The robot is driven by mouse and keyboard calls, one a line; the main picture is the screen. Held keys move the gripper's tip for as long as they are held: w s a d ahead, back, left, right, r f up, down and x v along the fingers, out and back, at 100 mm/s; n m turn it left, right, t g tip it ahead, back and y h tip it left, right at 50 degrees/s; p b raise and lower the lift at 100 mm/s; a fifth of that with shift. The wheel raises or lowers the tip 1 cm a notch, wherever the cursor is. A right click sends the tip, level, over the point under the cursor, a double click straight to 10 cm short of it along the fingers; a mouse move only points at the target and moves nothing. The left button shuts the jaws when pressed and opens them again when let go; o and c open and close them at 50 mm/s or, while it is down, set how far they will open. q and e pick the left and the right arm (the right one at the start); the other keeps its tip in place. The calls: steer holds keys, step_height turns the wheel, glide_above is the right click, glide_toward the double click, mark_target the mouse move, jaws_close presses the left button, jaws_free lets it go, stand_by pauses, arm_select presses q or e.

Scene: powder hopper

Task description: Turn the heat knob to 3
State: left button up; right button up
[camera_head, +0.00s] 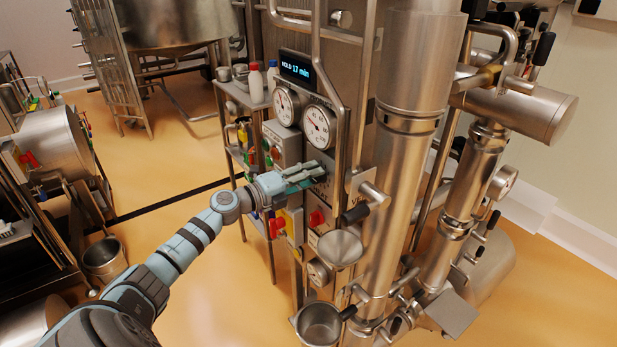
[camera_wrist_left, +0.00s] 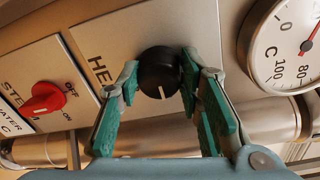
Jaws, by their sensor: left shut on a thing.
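The heat knob (camera_wrist_left: 160,70) is black and round with a white pointer mark that points down in the left wrist view. It sits on a pale panel (camera_wrist_left: 118,38) with lettering beginning "HE"; the dial numbers are hidden or out of frame. My left gripper (camera_wrist_left: 161,78) has one teal finger on each side of the knob and is shut on it. In the head view the left gripper (camera_head: 313,174) reaches the panel from the left, and its fingers hide the knob. My right gripper is not in view.
A red steam switch (camera_wrist_left: 45,99) marked OFF and ON is left of the knob. A temperature gauge (camera_wrist_left: 290,45) is to its right. In the head view, gauges (camera_head: 318,127) and a display (camera_head: 296,70) reading "HOLD 17 min" are above; a steel pipe (camera_head: 338,150) runs close by.

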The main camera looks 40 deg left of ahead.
arm_select(q)
steer(key=o, duration=1.2)
steer(key=shift+c, duration=0.2)
